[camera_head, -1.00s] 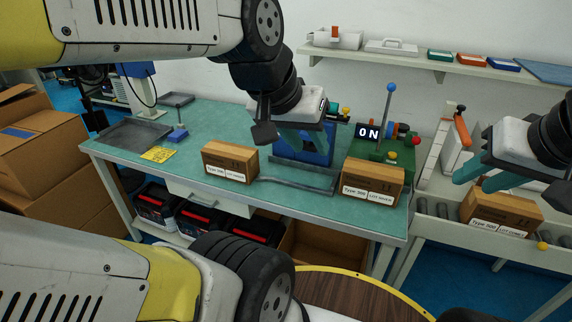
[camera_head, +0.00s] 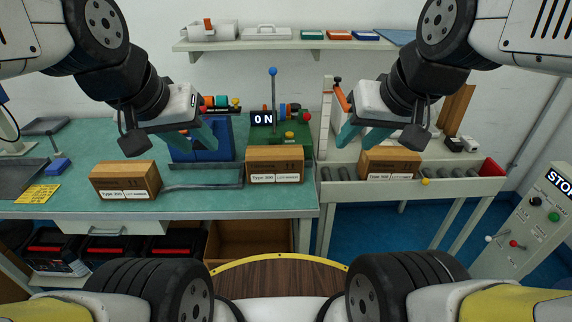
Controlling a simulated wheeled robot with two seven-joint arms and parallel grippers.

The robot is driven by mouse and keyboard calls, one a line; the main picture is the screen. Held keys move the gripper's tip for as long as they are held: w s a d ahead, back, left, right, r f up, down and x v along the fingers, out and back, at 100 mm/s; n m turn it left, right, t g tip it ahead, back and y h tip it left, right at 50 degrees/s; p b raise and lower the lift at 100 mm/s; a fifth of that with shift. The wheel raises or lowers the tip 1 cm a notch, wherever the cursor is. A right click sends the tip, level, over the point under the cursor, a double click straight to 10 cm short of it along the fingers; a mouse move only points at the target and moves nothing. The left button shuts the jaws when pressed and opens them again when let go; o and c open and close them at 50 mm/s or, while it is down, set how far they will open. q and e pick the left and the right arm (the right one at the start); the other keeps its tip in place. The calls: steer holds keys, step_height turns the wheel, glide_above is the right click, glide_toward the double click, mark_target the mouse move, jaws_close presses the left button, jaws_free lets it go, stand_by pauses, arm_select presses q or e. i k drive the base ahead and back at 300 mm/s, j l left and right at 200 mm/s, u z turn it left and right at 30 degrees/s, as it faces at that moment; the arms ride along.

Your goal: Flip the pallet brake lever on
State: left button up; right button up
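A lever with a blue ball top (camera_head: 273,72) stands upright on a green device on the table, beside a small display reading "ON" (camera_head: 263,118). A grey panel (camera_head: 530,225) at the right edge carries a "STOP" sign, buttons and a small lever with a white knob (camera_head: 488,238). I cannot tell which lever is the pallet brake. My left gripper (camera_head: 192,138) is open and empty in front of a blue device. My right gripper (camera_head: 365,135) is open and empty above the roller conveyor. Neither gripper touches a lever.
Cardboard boxes stand on the green table (camera_head: 215,203): one at left (camera_head: 125,180), one at centre (camera_head: 275,165). A third box (camera_head: 390,163) sits on the roller conveyor (camera_head: 440,188). A wall shelf (camera_head: 300,44) is behind. A round wooden top (camera_head: 280,275) is in front.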

mark_target(513, 243)
steer(key=z, duration=2.1)
steer(key=i+j+u, duration=0.1)
steer(key=i, duration=0.35)
steer(key=i+j+u, duration=0.1)
steer(key=i, duration=0.4)
